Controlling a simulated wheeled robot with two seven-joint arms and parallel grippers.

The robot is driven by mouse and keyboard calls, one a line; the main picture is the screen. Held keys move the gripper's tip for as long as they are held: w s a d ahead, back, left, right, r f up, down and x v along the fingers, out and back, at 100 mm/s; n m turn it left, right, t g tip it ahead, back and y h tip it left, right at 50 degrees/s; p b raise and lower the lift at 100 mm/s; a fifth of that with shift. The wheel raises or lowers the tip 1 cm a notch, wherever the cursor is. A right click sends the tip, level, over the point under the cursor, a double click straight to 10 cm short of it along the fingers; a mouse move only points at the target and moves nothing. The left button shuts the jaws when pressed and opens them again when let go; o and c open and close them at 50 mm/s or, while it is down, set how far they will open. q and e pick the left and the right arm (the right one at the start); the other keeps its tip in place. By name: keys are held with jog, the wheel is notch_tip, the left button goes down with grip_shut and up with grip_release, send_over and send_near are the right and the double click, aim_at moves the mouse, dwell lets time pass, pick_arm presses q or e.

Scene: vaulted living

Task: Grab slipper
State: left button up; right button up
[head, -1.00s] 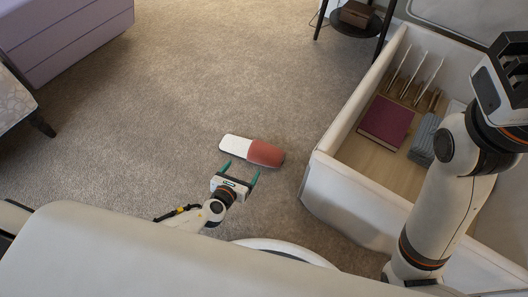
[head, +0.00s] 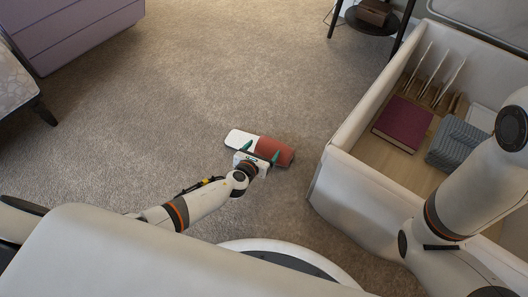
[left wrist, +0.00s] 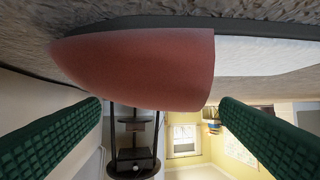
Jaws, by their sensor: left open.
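The slipper (head: 283,149) lies on the carpet near the middle of the head view, with one white end and one red-brown end. My left gripper (head: 261,152) is open at the slipper's near side, its green fingertips overlapping the slipper in the picture. In the left wrist view, the red part of the slipper (left wrist: 150,70) looms close above and between the two green fingers, with the white part to the right. I cannot tell whether the fingers touch it. My right arm shows at the right, but its gripper is out of view.
A pale open box (head: 320,185) stands right of the slipper, holding a dark red book (head: 402,124) and a folded grey-blue cloth (head: 457,146). A purple cabinet (head: 70,30) and a dark side table (head: 378,20) stand farther back. Carpet left of the slipper is clear.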

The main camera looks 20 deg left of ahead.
pick_arm(q)
jog(key=shift+c, duration=0.6)
jog(key=c, duration=1.3)
